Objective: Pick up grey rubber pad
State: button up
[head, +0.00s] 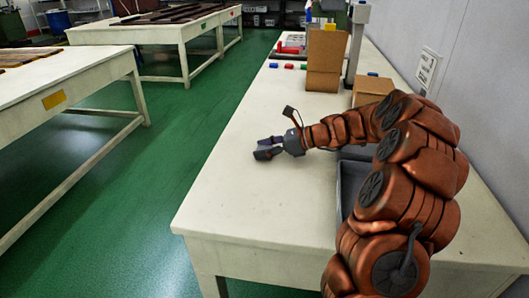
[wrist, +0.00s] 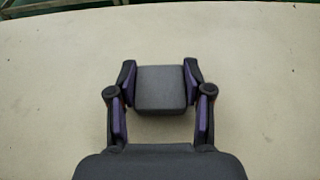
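The grey rubber pad (wrist: 161,88) is a square block with rounded corners, between the two fingers of my gripper (wrist: 160,80) in the wrist view. Both fingertips press against its left and right sides, so my gripper is shut on it. In the head view my gripper (head: 264,148) is low over the white table, near its left edge. The pad is hard to make out there among the dark fingers. I cannot tell whether the pad touches the tabletop.
A grey bin (head: 346,190) stands on the white table (head: 240,190), partly behind my arm. Cardboard boxes (head: 325,55) stand farther back, with small coloured blocks (head: 288,66) to their left. The wall is on the right. The table's front left is clear.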

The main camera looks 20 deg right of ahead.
jog(key=c, duration=0.6)
jog(key=shift+o, duration=0.2)
jog(key=shift+r, duration=0.1)
